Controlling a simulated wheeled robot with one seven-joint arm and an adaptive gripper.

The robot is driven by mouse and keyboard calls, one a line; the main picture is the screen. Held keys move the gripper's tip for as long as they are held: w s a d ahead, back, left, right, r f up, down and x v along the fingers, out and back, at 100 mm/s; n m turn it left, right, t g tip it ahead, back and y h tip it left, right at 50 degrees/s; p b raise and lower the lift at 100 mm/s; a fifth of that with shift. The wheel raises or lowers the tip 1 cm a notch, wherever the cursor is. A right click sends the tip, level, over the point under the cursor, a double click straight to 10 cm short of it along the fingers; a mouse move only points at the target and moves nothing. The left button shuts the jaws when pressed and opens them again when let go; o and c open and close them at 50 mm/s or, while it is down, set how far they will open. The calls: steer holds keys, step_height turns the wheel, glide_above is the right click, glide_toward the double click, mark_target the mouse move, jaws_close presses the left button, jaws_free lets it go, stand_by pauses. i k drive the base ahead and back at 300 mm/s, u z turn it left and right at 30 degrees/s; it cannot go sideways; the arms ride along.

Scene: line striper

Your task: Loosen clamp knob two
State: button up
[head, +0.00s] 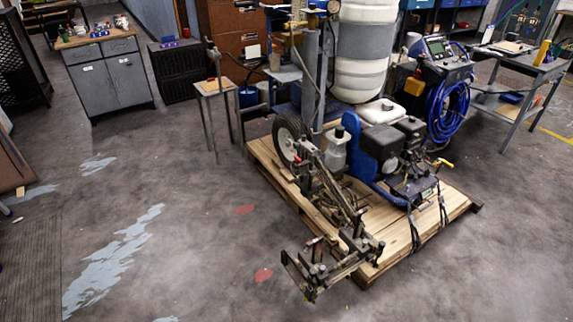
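The line striper (385,150) stands on a wooden pallet (408,235) right of centre in the head view. A dark metal arm (335,200) reaches from it toward the front. This arm ends in a bracket frame (325,268) that sticks out past the pallet's front left corner. Small upright knobs or bolts show on the bracket, but they are too small to tell which is clamp knob two, or whether any is loose. My gripper is not in view.
A small stand (217,92) is left of the striper. A grey cabinet (105,72) is at the back left, and a grey work table (520,85) at the back right. The floor left and in front of the pallet is clear, with worn paint patches.

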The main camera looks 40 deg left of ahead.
mark_target(328, 285)
steer(key=u, duration=0.3)
steer(key=k, duration=0.2)
steer(key=u, duration=0.75)
